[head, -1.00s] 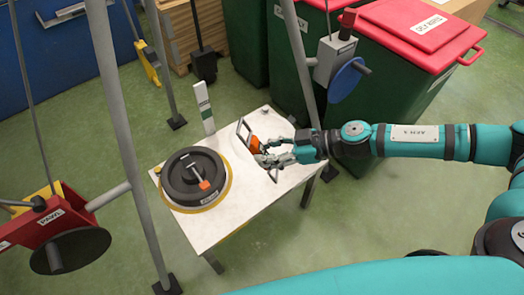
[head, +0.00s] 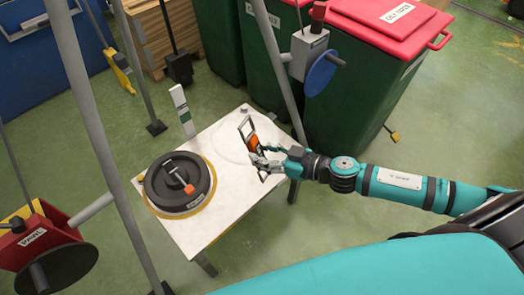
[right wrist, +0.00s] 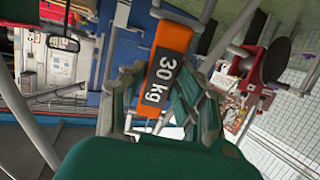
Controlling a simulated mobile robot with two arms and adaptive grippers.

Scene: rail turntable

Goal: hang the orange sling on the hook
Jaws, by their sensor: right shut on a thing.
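The orange sling (head: 254,141), with metal loops at its ends, is held in my right gripper (head: 260,158) above the right part of the white table. In the right wrist view the sling (right wrist: 170,52) is an orange band marked "30 kg", between the green fingers of my right gripper (right wrist: 160,100). The fingers are shut on it. I cannot make out the hook for certain in either view. My left gripper is in neither view.
A black round weight (head: 165,190) with a metal, orange-ended handle sits on the left of the white table (head: 207,222). Grey tripod legs (head: 110,160) stand around the table. A red winch (head: 35,238) is at left, a grey one with a blue disc (head: 321,72) at back right, before green bins (head: 345,105).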

